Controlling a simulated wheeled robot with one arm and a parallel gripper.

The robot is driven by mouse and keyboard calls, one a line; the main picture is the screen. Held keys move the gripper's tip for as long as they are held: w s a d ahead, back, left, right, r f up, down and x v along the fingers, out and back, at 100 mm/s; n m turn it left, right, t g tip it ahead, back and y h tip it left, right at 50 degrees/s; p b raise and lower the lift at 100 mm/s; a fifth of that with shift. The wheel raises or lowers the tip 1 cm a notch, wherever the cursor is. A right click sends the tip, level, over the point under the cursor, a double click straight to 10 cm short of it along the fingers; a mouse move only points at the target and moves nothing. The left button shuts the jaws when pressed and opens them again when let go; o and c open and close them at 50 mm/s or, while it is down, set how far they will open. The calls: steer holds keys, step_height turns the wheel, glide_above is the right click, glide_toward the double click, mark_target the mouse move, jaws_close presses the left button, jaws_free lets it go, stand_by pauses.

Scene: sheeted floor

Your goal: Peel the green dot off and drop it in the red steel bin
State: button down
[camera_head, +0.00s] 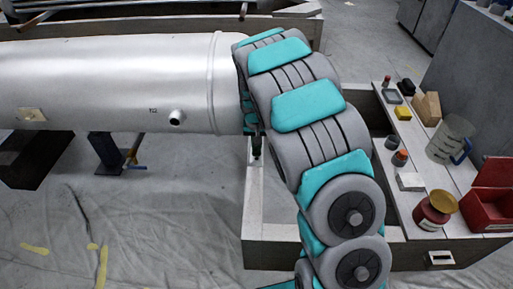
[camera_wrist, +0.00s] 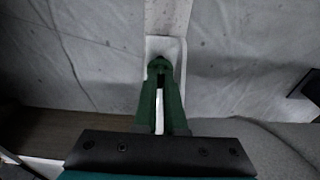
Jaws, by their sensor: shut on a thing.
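My gripper (camera_head: 257,152) hangs beside the right end of the silver tank, partly behind my arm. In the wrist view its green fingers (camera_wrist: 160,66) come together at the tips, over a pale beam. A small dark green piece shows at the tips; it looks like the green dot, but it is hard to tell from the fingers. No green dot shows on the visible side of the tank. The red steel bin (camera_head: 487,211) stands on the bench at the right edge, apart from my gripper, and is cut off by the picture edge.
The silver tank (camera_head: 95,85) fills the upper left. On the pale bench (camera_head: 429,177) stand a red jar (camera_head: 433,212) with a yellow lid, a clear jug (camera_head: 449,140), a cardboard box (camera_head: 427,108) and small bottles. The sheeted floor (camera_head: 150,230) is mostly clear.

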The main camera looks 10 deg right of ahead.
steer(key=shift+r+p, duration=0.3)
steer(key=shift+r, duration=0.85)
steer(key=shift+r+p, duration=0.55)
steer(key=shift+r, duration=1.35)
steer(key=shift+d, duration=0.1)
